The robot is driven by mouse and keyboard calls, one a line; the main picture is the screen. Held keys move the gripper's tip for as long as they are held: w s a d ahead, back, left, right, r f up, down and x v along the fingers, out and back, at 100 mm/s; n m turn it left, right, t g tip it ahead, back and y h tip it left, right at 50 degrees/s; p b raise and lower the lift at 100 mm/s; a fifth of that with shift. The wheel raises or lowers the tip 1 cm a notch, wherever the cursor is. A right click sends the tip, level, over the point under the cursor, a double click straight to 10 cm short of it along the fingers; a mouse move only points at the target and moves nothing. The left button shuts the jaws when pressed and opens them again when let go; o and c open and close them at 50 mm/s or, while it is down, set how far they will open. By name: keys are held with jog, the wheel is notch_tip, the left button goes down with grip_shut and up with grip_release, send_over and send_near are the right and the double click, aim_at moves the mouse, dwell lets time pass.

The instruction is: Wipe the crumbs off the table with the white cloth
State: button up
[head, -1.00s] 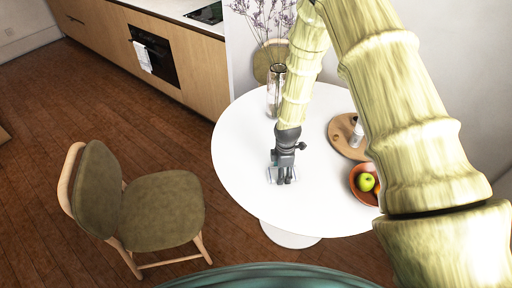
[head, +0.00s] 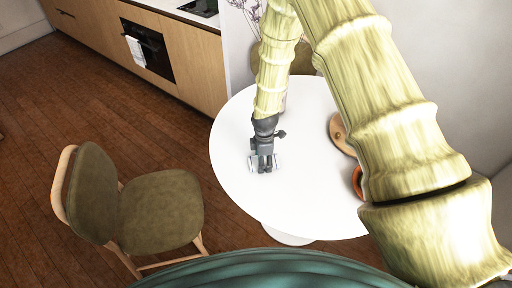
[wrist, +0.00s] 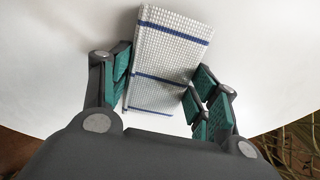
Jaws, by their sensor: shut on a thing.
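The white cloth (wrist: 172,52) is waffle-textured with blue stripes and looks folded. In the wrist view it lies between the green-padded fingers of my gripper (wrist: 160,88), which are shut on it. In the head view my gripper (head: 264,168) points down at the white round table (head: 300,205), near its left side. Only pale edges of the cloth show beside the fingers there. I cannot make out any crumbs in these frames. My arm hides part of the table top.
A round wooden board (head: 339,133) and an orange-red bowl (head: 357,181) are at the table's right, partly behind my arm. A green chair (head: 160,208) stands left of the table. An oven with a towel (head: 136,50) is at the back. The table's front is clear.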

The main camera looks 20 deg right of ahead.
jog(key=shift+w+a+r+p, duration=0.15)
jog(key=shift+w+r+p, duration=0.05)
jog(key=shift+w+p, duration=0.1)
jog(key=r, duration=0.1)
jog(key=r+p, duration=0.1)
jog(key=r, duration=0.1)
jog(key=shift+s+r, duration=0.25)
jog(key=shift+r, duration=0.1)
jog(key=shift+w+r+p, duration=0.25)
jog(key=shift+r+p, duration=0.6)
jog(key=shift+r, duration=0.1)
jog(key=shift+s+r+p, duration=0.15)
jog(key=shift+r+p, duration=0.5)
jog(key=shift+r, duration=0.55)
jog(key=shift+f, duration=0.1)
